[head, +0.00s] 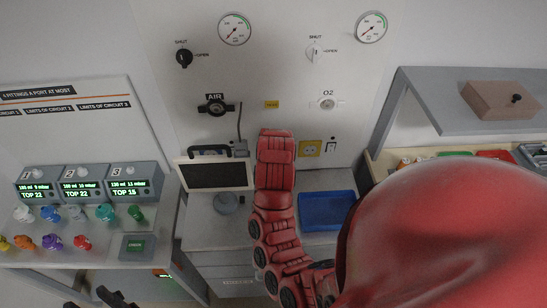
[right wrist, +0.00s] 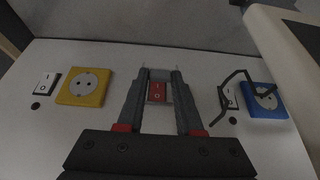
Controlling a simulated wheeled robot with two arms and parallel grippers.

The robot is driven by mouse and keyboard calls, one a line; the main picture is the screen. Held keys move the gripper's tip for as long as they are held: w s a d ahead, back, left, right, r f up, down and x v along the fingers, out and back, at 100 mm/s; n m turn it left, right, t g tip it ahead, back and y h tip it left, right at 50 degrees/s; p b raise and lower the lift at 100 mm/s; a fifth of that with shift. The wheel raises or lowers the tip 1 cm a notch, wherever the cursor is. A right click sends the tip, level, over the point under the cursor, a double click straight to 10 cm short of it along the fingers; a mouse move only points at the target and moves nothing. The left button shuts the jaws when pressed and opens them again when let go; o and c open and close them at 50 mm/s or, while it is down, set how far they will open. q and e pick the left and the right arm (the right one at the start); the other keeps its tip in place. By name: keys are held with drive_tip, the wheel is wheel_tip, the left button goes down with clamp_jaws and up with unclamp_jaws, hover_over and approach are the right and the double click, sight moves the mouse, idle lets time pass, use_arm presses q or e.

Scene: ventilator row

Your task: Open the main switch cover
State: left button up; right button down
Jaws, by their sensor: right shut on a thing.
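The main switch, a red rocker (right wrist: 157,92) marked I and 0, shows in the right wrist view on the pale wall panel. A greyish, see-through cover (right wrist: 159,75) frames it. My right gripper (right wrist: 159,84) has its two dark fingers on either side of the cover and is shut on it. I cannot tell how far the cover is lifted. In the head view my red right arm hides the switch, the cover and the right gripper. Dark parts at the bottom left edge look like my left gripper (head: 115,298). They are cut off, and its jaw opening is unclear.
A yellow socket (right wrist: 85,86) with a small rocker switch (right wrist: 45,84) is left of the cover. A blue socket (right wrist: 264,100) with a dark cable is right. A monitor (head: 214,176) and a blue tray (head: 327,210) flank my arm.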

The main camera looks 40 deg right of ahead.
drive_tip(key=r+g+p, duration=0.1)
drive_tip(key=g+y+p, duration=0.1)
drive_tip(key=p, duration=0.1)
drive_tip(key=r+g+y+p, duration=0.1)
drive_tip(key=p, duration=0.1)
drive_tip(key=shift+w+d+r, duration=0.25)
drive_tip(key=shift+r, duration=0.1)
drive_tip(key=shift+w+d+r+g+y+p, duration=0.1)
drive_tip(key=shift+g+y+p, duration=0.2)
drive_tip(key=shift+g+p, duration=0.25)
drive_tip(key=shift+w+r+g+y+p, duration=0.25)
drive_tip(key=shift+g+y+p, duration=0.1)
drive_tip(key=shift+g, duration=0.2)
drive_tip(key=c, duration=0.6)
unclamp_jaws()
drive_tip(key=shift+w, duration=0.1)
drive_tip(key=shift+o, duration=0.2)
